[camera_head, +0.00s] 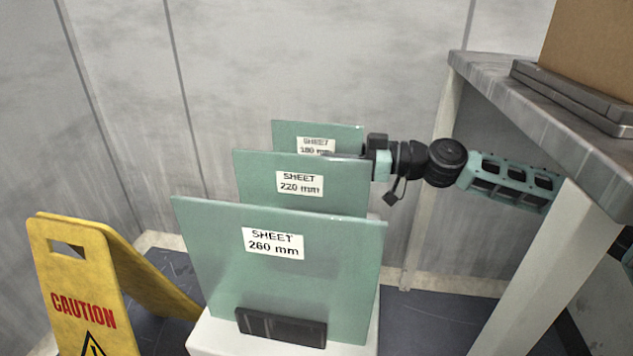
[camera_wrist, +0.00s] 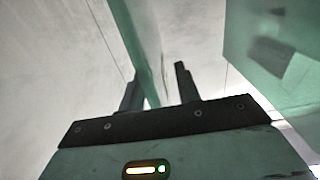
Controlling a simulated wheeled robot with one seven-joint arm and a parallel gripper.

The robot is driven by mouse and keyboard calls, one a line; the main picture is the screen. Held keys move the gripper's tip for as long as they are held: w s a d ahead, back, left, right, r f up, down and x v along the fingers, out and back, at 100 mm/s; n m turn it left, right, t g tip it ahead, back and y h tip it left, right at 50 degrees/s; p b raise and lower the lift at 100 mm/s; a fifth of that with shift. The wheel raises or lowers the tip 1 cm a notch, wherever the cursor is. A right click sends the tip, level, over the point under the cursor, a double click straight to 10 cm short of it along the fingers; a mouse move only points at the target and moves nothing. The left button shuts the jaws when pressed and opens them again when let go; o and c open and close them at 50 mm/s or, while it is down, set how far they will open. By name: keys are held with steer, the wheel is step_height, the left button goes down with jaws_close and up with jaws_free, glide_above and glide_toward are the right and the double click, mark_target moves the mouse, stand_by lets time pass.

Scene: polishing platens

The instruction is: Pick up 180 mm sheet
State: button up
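The 180 mm sheet (camera_head: 285,131) is a pale green upright plate with a white label, rearmost of three sheets in the head view. Its lower part is hidden behind the 220 mm sheet (camera_head: 255,190). My gripper (camera_head: 362,154) comes in from the right, at the 180 mm sheet's right edge; its fingertips are partly hidden. In the wrist view, my gripper (camera_wrist: 158,85) is open, with a sheet edge (camera_wrist: 146,45) between its fingers. A gap shows beside the right finger; contact at the left finger is unclear.
The 260 mm sheet (camera_head: 220,265) stands in front, in a white stand (camera_head: 215,335) with a dark holder. A grey table (camera_head: 500,85) carrying a cardboard box (camera_head: 595,45) is at right, close to my arm. A yellow caution sign (camera_head: 75,275) stands at left.

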steer(key=shift+c, duration=0.3)
jaws_close()
stand_by(1.1)
